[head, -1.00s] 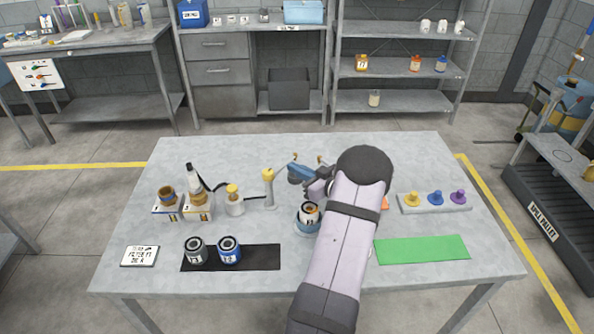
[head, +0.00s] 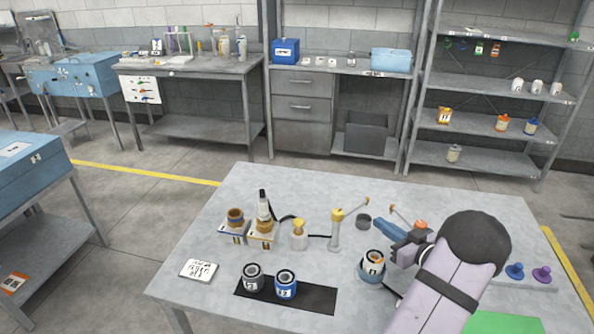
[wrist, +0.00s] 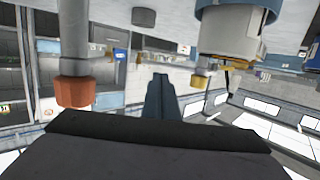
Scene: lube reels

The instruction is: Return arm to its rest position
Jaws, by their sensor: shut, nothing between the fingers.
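My arm reaches in from the lower right of the head view, and my gripper (head: 383,223) is above the table. Its blue-grey fingers are shut with nothing between them; they also show together in the wrist view (wrist: 160,92). In the wrist view, which looks upside down, an orange-ended post (wrist: 73,90) is at the left. My forearm hides part of the table's right side.
Two cans, grey (head: 253,277) and blue (head: 285,285), stand on a black mat (head: 319,299). Bottles on trays and a yellow-topped post (head: 335,230) stand behind. Blue (head: 515,271) and purple (head: 541,274) knobs are right of my arm. A green mat (head: 500,322) is at front right.

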